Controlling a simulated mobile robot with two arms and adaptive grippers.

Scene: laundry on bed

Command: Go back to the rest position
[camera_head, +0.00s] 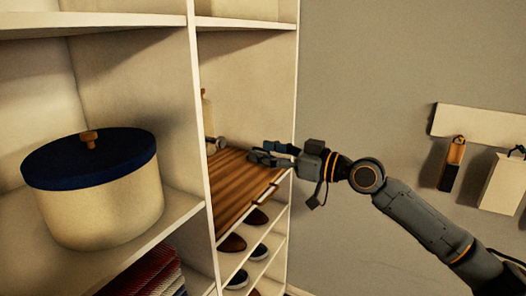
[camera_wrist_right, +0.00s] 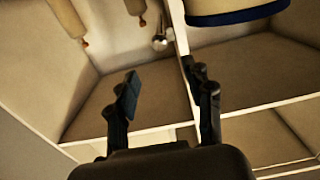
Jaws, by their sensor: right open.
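My right gripper (camera_head: 268,152) reaches in from the right to the front of a shelf compartment. It is above the brown slatted surface (camera_head: 230,185), near its right side. In the right wrist view its two fingers (camera_wrist_right: 165,85) are spread apart with nothing between them. My left gripper is in neither view.
The white shelf unit (camera_head: 200,130) has an upright divider left of my gripper. A cream pot with a blue lid (camera_head: 100,205) stands in the left compartment. Shoes (camera_head: 257,217) lie below. Items hang on a wall rack (camera_head: 480,122) at right, close to my arm.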

